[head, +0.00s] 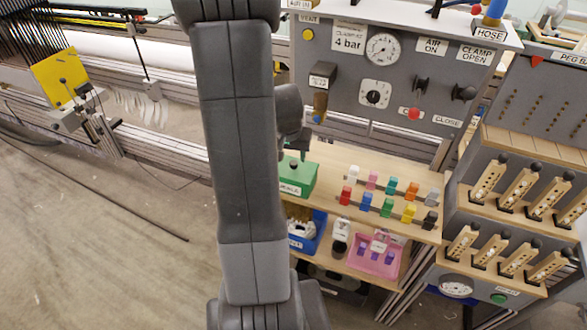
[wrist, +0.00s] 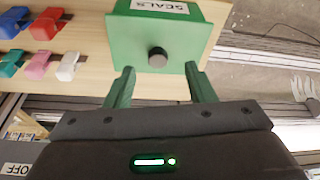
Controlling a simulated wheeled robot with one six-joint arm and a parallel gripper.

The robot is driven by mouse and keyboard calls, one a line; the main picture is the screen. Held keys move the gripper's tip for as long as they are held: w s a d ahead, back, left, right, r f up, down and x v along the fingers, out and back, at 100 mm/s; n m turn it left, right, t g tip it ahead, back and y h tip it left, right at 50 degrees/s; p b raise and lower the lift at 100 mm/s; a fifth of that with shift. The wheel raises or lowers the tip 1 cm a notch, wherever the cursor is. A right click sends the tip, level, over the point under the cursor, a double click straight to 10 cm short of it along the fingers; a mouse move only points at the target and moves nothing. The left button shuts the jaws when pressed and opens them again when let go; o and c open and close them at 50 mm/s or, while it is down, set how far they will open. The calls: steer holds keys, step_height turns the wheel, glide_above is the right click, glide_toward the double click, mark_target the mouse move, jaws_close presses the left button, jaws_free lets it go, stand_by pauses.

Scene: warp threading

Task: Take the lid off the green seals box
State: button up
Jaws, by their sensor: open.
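The green seals box (head: 296,181) stands on the wooden shelf, partly hidden behind my arm in the head view. Its lid (wrist: 172,68) is on, with a dark round knob (wrist: 157,57) in its middle. The white SEALS label (wrist: 160,6) shows at the top of the wrist view. My gripper (wrist: 158,80) is open, its two green fingers apart on either side of the knob and short of it in the picture. Nothing is between the fingers.
Colored clips (head: 390,185) stand in rows on the wooden shelf (head: 335,160), right of the box. A blue bin (head: 318,236) and a pink bin (head: 372,262) sit below. A grey control panel (head: 392,75) rises behind the shelf.

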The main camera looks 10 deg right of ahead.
mark_target(294, 162)
steer(key=shift+d+x, duration=0.15)
steer(key=shift+x, duration=0.95)
steer(key=shift+d+x, duration=0.1)
steer(key=shift+x, duration=1.05)
steer(key=shift+w, duration=0.1)
